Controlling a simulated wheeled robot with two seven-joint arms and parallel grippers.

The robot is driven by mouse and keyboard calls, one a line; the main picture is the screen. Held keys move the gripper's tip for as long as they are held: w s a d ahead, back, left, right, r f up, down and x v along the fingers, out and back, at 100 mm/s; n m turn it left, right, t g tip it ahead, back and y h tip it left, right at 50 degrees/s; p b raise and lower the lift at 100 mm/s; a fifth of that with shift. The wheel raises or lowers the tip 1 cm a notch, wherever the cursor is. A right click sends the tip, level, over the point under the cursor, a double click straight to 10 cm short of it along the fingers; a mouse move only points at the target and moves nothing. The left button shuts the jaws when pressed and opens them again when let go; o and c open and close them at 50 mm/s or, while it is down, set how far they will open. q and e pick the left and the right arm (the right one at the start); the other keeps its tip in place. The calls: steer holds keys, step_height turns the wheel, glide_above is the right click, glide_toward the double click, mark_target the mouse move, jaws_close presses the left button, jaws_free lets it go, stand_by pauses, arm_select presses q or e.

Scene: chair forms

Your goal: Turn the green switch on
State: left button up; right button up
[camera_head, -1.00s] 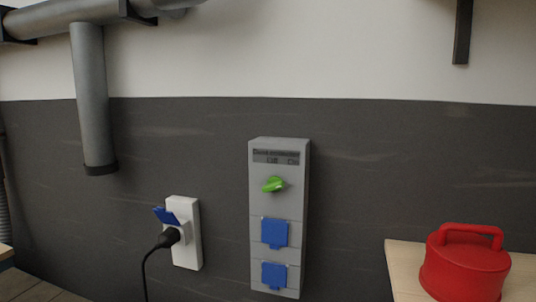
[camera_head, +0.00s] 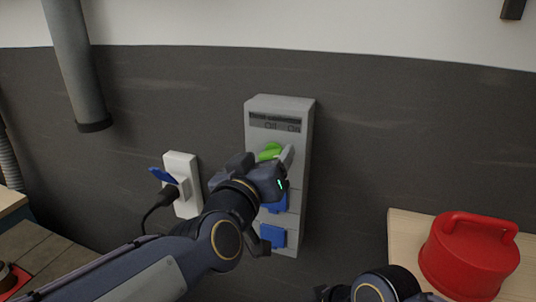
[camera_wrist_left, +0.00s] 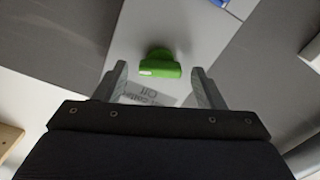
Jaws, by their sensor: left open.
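The green switch (camera_head: 270,152) is a knob on the upper part of a tall grey wall box (camera_head: 304,130). My left gripper (camera_head: 272,160) is in front of the box at the knob and partly covers it. In the left wrist view, the green switch (camera_wrist_left: 160,63) shows between the fingertips of the open left gripper (camera_wrist_left: 159,68), with a gap on each side. The fingers do not appear to touch it. The printed label (camera_wrist_left: 148,95) looks upside down there. Part of my right arm shows at the bottom edge of the head view; its fingers do not show.
Two blue socket covers are on the box below the knob; the lower one (camera_head: 272,236) shows clearly. A red canister (camera_head: 468,255) stands on a wooden surface (camera_head: 405,230) at right.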

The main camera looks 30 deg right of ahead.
arm_select(q)
steer(key=shift+w+d, duration=0.3)
steer(key=shift+c, duration=0.3)
steer(key=c, duration=0.9)
steer(key=m+p, duration=0.2)
steer(key=m, duration=0.1)
steer(key=shift+d+r+p, duration=0.1)
steer(key=shift+r+p, duration=0.2)
steer(key=shift+s+f+m, duration=0.1)
steer(key=shift+f+m, duration=0.1)
steer(key=shift+m, duration=0.6)
steer(key=o, duration=1)
steer(key=shift+c, duration=0.2)
